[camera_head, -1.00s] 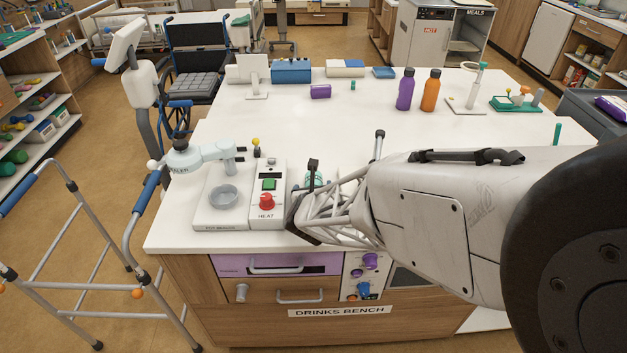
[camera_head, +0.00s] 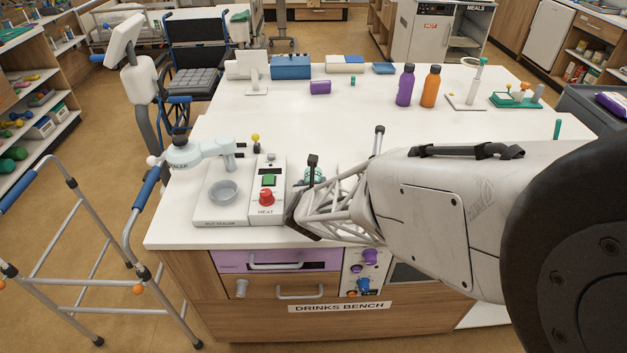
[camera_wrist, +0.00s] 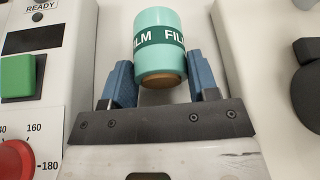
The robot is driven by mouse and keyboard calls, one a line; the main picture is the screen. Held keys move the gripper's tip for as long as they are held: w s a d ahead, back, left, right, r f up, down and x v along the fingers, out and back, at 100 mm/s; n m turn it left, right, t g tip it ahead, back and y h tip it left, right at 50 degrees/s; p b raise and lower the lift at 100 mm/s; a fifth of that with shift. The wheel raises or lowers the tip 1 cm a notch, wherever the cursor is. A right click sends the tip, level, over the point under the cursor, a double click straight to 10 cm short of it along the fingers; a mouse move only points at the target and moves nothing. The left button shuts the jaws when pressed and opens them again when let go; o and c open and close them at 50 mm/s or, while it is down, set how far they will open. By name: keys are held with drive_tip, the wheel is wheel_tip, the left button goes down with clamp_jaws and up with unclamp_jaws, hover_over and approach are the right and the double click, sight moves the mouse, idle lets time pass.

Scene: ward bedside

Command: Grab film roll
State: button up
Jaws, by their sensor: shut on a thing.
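The film roll (camera_wrist: 159,48) is a mint-green cylinder with a dark green band lettered "FILM" and a brown core end. In the wrist view it sits between the two blue fingers of my gripper (camera_wrist: 160,72), which is shut on it. In the head view a small teal part of the roll (camera_head: 314,175) shows beside the heat unit, mostly hidden by my gripper (camera_head: 311,190). I cannot tell whether the roll still touches the bench top.
The cup sealer (camera_head: 213,211), its heat unit with a green button and red knob (camera_head: 266,197), stands close left of my gripper. A purple bottle (camera_head: 405,87) and an orange bottle (camera_head: 430,88) stand farther back. The bench top (camera_head: 310,125) is clear in the middle.

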drive_tip(key=shift+r, duration=0.1)
drive_tip(key=shift+r, duration=1.45)
drive_tip(key=shift+s+r, duration=0.2)
drive_tip(key=shift+r, duration=0.1)
drive_tip(key=s+d, duration=0.1)
drive_tip(key=s, duration=0.4)
drive_tip(key=s+d+r, duration=0.1)
drive_tip(key=s, duration=0.4)
drive_tip(key=s+d, duration=0.1)
drive_tip(key=s, duration=0.4)
drive_tip(key=shift+s+d+r, duration=0.1)
drive_tip(key=shift+d+r, duration=0.05)
drive_tip(key=shift+d, duration=0.25)
